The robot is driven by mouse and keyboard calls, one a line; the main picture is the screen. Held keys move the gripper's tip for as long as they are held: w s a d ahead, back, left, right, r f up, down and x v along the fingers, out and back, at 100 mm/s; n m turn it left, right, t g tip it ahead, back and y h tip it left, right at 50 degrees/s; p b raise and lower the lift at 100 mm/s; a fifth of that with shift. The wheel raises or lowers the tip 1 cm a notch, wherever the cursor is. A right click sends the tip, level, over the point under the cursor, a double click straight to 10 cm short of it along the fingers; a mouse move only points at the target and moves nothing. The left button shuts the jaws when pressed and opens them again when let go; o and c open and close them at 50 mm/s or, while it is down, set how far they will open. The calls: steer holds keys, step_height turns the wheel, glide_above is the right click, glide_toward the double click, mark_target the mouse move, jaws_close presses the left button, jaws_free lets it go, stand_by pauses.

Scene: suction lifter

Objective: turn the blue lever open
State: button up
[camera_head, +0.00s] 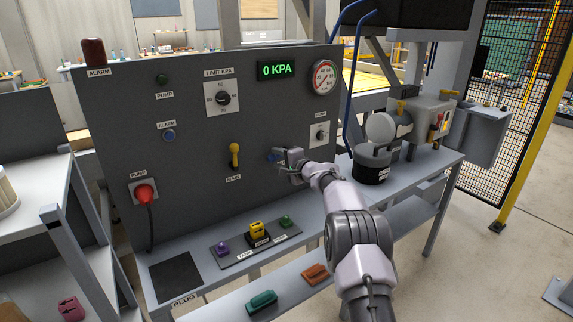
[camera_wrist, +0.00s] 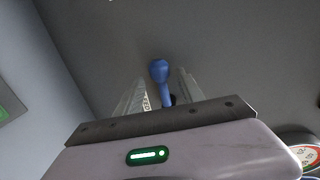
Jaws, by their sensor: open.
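The blue lever (camera_wrist: 159,72) shows in the wrist view, sticking out from the grey panel with a rounded knob at its end. It stands between the two fingers of my gripper (camera_wrist: 160,92), which are open on either side of it. I cannot tell whether either finger touches it. In the head view my gripper (camera_head: 278,157) is close to the panel, right of the yellow lever, and a small blue bit of the lever (camera_head: 270,157) shows beside it. The rest of the blue lever is hidden there by my gripper.
The panel (camera_head: 200,125) carries a yellow lever (camera_head: 235,154), a limit knob (camera_head: 223,98), a pressure gauge (camera_head: 323,77) and a display (camera_head: 277,70) reading 0 KPA. Coloured blocks stand on the bench below.

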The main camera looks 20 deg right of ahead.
steer(key=v, duration=1.7)
